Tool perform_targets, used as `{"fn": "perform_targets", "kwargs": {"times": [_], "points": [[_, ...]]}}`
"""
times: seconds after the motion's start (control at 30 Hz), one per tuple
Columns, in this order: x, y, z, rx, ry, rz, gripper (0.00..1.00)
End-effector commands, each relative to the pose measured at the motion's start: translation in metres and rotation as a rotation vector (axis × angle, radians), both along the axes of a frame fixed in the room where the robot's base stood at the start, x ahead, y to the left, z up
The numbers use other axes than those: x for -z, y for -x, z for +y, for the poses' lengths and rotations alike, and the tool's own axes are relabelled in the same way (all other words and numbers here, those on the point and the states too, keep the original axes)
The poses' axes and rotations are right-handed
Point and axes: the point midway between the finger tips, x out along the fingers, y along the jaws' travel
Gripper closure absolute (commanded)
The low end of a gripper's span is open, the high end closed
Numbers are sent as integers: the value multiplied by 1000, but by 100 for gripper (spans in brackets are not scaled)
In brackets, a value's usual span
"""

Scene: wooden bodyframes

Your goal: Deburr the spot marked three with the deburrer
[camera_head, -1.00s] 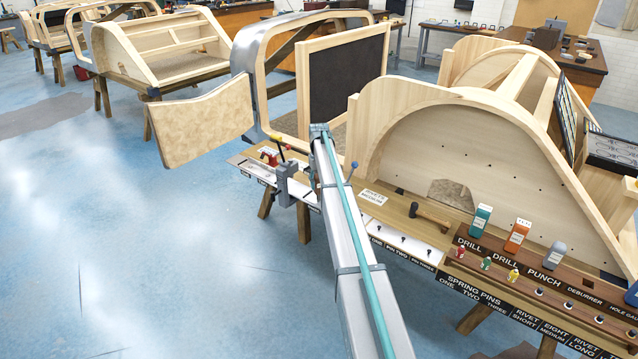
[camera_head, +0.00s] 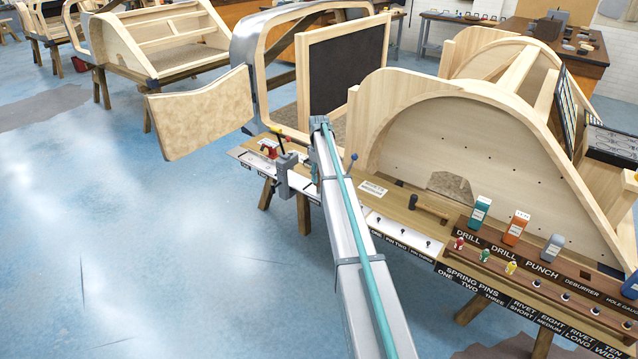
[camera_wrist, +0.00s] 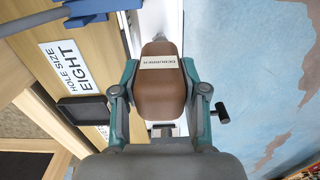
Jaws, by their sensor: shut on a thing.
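In the wrist view my gripper (camera_wrist: 161,100) has its teal-and-grey fingers closed on both sides of the deburrer (camera_wrist: 162,92), a brown rounded body with a white label reading DEBURRER. A strip labelled PIN TWO and PIN THREE (camera_head: 418,252) lies right of my arm. I cannot tell whether this is the spot marked three.
A HOLE SIZE EIGHT label (camera_wrist: 75,75) lies on the wood left of my gripper in the wrist view. A mallet (camera_head: 428,208), a teal drill (camera_head: 480,211), an orange drill (camera_head: 516,228) and a grey punch (camera_head: 553,248) stand at the right. Blue floor is open at left.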

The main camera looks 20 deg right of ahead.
Motion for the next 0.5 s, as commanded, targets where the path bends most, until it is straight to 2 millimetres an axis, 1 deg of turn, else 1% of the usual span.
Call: {"fn": "perform_targets", "kwargs": {"times": [0.17,0.5], "points": [[1,0,1,167,-1,0,100],[1,0,1,598,-2,1,100]]}}
